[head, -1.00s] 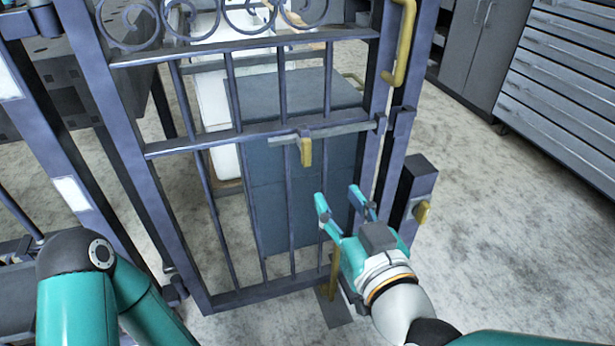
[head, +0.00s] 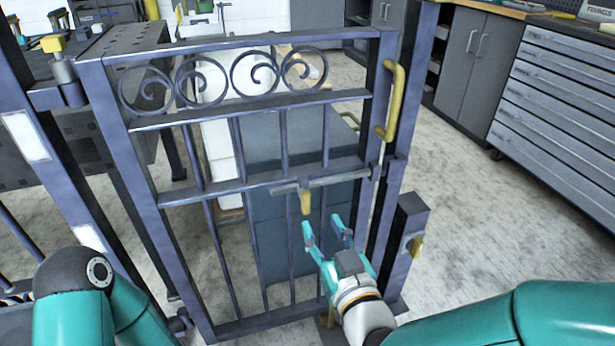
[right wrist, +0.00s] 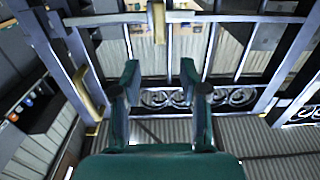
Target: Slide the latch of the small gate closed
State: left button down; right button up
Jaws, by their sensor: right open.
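The small gate (head: 165,225) is a purple-grey barred frame with scrolls along its top. Its latch is a grey horizontal bar (head: 335,180) with a yellow knob (head: 305,203) hanging from it. The bar's right end is at the gate's right upright, near the catch (head: 396,166) on the post; whether it enters the catch is unclear. My right gripper (head: 322,226) is open and empty, just below and slightly right of the knob, apart from it. In the right wrist view, the knob (right wrist: 158,22) lies beyond the open fingertips (right wrist: 160,68), between their lines. My left gripper is out of view.
A short post (head: 409,225) with a yellow knob is right of the gate. Drawer cabinets (head: 560,105) stand at the back right. Open floor (head: 495,235) lies right of the gate.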

aim_at(308, 197)
jog(key=x, duration=1)
jog(key=shift+w+f+b, duration=0.15)
jog(key=shift+w+b, duration=0.1)
jog(key=shift+b, duration=0.15)
grip_shut()
